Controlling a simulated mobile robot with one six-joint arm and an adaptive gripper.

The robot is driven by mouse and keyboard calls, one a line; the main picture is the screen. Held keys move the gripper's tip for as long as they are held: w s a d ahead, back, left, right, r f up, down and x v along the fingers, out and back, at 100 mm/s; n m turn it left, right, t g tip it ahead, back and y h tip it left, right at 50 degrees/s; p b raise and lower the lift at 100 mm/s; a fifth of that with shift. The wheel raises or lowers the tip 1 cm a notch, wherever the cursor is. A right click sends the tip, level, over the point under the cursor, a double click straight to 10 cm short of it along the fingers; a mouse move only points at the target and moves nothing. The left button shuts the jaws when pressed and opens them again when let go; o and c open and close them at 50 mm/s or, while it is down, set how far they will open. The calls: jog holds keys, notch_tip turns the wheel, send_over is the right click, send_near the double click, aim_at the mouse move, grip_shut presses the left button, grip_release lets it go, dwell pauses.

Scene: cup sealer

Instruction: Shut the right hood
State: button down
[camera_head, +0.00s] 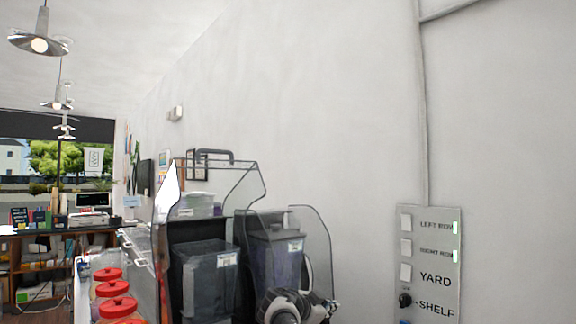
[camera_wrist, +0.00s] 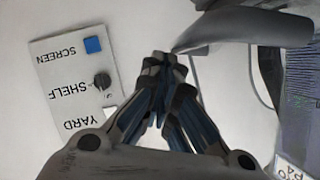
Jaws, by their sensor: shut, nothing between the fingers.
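The right hood (camera_head: 320,245) is a clear smoky cover with a dark edge, around a dark container (camera_head: 276,252) with a white label. I cannot tell for sure how far it is lowered. The left hood (camera_head: 250,185) stands higher, with a grey handle at its top, over another dark container (camera_head: 208,275). My gripper (camera_wrist: 167,65) is shut and empty in the wrist view. Its tips are close to a dark grey curved piece (camera_wrist: 245,30), probably part of a hood; I cannot tell if they touch. In the head view my arm covers the lower front of the right unit.
A wall panel (camera_head: 431,262) with labelled switches and a knob is to the right; it also shows upside down in the wrist view (camera_wrist: 72,72). Red-lidded jars (camera_head: 115,289) stand at the left. The white wall (camera_head: 340,110) is behind the hoods.

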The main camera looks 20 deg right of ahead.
jog(key=shift+w+a+f, duration=0.25)
jog(key=shift+w+f, duration=0.65)
jog(key=shift+f, duration=0.4)
jog(key=shift+a+f, duration=0.15)
jog(key=shift+f, duration=0.15)
jog(key=s+a+r+b, duration=0.4)
jog(key=s+a+r, duration=0.1)
jog(key=s, duration=0.4)
jog(key=shift+a+r+b, duration=0.3)
jog(key=shift+r+b, duration=0.1)
jog(key=shift+r, duration=0.05)
